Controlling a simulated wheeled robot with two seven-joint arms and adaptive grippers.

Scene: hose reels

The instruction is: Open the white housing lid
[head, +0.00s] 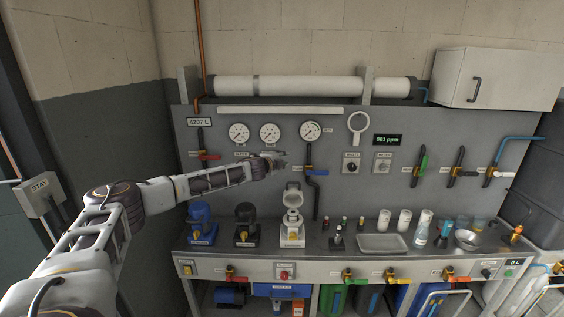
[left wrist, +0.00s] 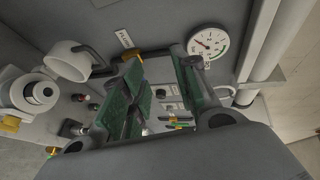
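The white housing (head: 292,228) stands on the steel counter, to the right of a black and a blue housing. Its white lid (head: 294,197) is tilted up above the body, and the round top beneath it is exposed. In the left wrist view the white housing (left wrist: 36,94) is at the left edge, with the raised lid (left wrist: 68,62) above it, apart from my fingers. My left gripper (head: 279,162) is in front of the panel, above the lid. In the left wrist view its green-padded fingers (left wrist: 160,88) are apart with nothing visibly held. My right gripper is out of view.
The black housing (head: 245,228) and blue housing (head: 201,225) stand left of the white one. A tray (head: 382,244), cups and bottles occupy the counter's right side.

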